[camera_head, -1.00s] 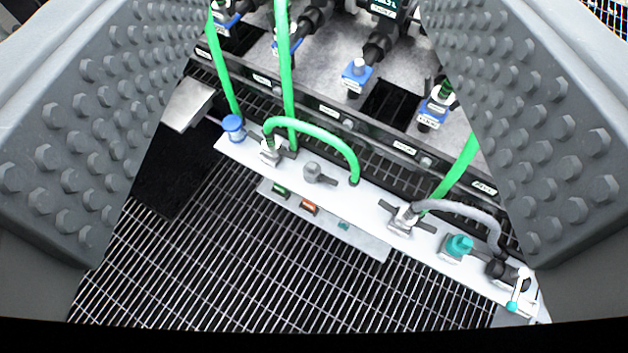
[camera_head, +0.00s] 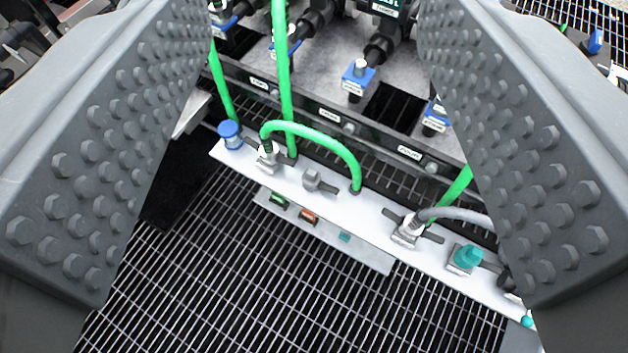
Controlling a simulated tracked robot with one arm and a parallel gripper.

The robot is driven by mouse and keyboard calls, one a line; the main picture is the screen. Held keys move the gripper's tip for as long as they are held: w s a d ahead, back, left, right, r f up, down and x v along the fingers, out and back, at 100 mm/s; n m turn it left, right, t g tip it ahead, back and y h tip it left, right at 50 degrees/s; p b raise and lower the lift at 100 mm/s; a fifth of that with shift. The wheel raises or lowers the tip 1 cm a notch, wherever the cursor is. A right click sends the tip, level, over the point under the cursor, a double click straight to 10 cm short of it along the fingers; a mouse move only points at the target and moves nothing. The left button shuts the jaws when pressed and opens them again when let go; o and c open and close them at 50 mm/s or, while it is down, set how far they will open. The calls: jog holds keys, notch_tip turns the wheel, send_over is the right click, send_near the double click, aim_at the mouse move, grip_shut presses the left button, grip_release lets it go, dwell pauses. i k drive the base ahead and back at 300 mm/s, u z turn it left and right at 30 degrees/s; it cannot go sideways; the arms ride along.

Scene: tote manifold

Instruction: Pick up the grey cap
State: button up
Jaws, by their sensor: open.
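The grey cap (camera_head: 311,178) is a small dark grey knob with side tabs. It sits on the white manifold rail (camera_head: 375,213), just left of the foot of a green hose loop. My gripper (camera_head: 312,150) is open, its two studded grey jaws at the left and right of the view. The cap lies between the jaws in the picture, beyond them, and neither jaw appears to touch it. The exact distance to it cannot be told.
A green hose (camera_head: 320,135) arches beside the cap. A blue cap (camera_head: 230,134) is at the rail's left, a teal cap (camera_head: 466,257) at its right. A grey hose (camera_head: 455,213) runs behind the right jaw. Open grating (camera_head: 240,270) lies below.

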aim_at(311, 179)
jog(key=z, duration=0.6)
jog(key=k, duration=0.65)
jog(key=z, duration=0.25)
jog(key=i, duration=1)
